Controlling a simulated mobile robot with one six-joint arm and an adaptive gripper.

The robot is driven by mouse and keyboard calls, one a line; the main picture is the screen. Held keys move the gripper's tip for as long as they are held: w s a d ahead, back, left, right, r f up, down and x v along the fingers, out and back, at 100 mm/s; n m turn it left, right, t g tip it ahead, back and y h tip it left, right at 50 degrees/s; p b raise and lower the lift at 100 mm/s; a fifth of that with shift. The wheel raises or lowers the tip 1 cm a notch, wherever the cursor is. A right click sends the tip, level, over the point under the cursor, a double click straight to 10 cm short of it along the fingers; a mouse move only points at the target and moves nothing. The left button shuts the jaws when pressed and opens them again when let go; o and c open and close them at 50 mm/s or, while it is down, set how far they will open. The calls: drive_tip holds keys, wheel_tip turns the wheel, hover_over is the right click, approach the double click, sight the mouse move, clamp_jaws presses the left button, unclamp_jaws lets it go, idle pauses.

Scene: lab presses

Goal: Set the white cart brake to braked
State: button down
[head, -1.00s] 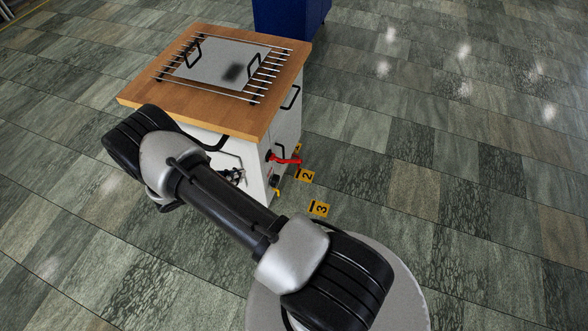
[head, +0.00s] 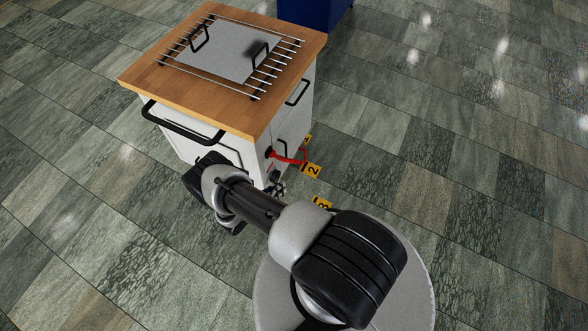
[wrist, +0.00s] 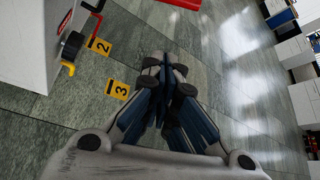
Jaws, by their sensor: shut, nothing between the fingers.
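The white cart (head: 290,130) has a wooden top and stands upper left in the head view. Its white side (wrist: 28,40) fills the upper left of the wrist view. A red lever (head: 288,158) sticks out from its right side; a red bar (wrist: 180,3) shows at the wrist view's top edge. Low on the cart's corner is a black round part (wrist: 72,47) with a yellow lever (wrist: 68,68). I cannot tell the brake's setting.
Yellow floor tags 2 (head: 312,171) and 3 (head: 322,203) lie beside the cart. A black handle (head: 182,122) projects from the cart's front. A blue cabinet (head: 312,12) stands behind. The tiled floor (head: 470,180) to the right is clear.

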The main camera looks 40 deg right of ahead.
drive_tip(key=b+x, duration=0.3)
drive_tip(key=x, duration=0.7)
drive_tip(key=r, duration=0.1)
drive_tip(key=w+r, duration=0.1)
drive_tip(key=r+p, duration=0.1)
drive_tip(key=shift+w+r, duration=0.3)
drive_tip(key=shift+w, duration=0.05)
drive_tip(key=shift+s+r, duration=0.1)
drive_tip(key=shift+r, duration=0.1)
